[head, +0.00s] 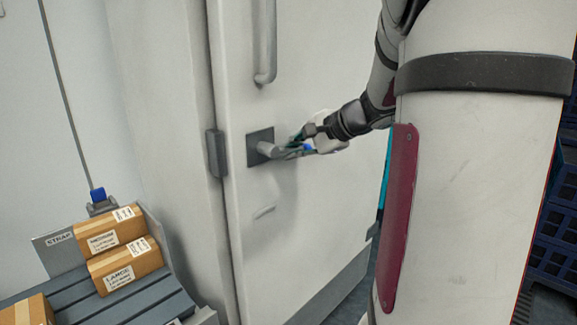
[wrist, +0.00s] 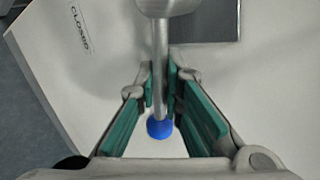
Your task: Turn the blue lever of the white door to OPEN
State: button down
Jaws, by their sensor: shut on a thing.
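The white door (head: 240,95) fills the middle of the head view. Its lever (head: 268,149) comes out of a dark grey square plate (head: 254,156) and points to the right, roughly level. The blue tip (head: 308,148) of the lever shows at my gripper (head: 298,142). In the wrist view the lever is a grey rod (wrist: 160,45) with a blue knob (wrist: 160,128). My gripper (wrist: 161,82) is shut on the rod, with green pads on both sides of it. A label reading CLOSED (wrist: 80,29) shows on the door. No OPEN label is readable.
A vertical grey pull handle (head: 264,45) is above the lever. A grey hinge-like block (head: 216,153) is at the door's left edge. Cardboard boxes (head: 125,265) lie on a slatted grey rack (head: 150,302) at lower left. Blue crates (head: 552,225) stand at far right.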

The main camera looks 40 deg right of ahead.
jog(key=shift+r+n+h+b, duration=0.7)
jog(key=shift+h+b, duration=0.1)
jog(key=shift+b, duration=0.3)
jog(key=shift+d, duration=0.1)
jog(key=c, duration=2)
grip_release()
jog(key=shift+o, duration=0.2)
jog(key=v, duration=1.2)
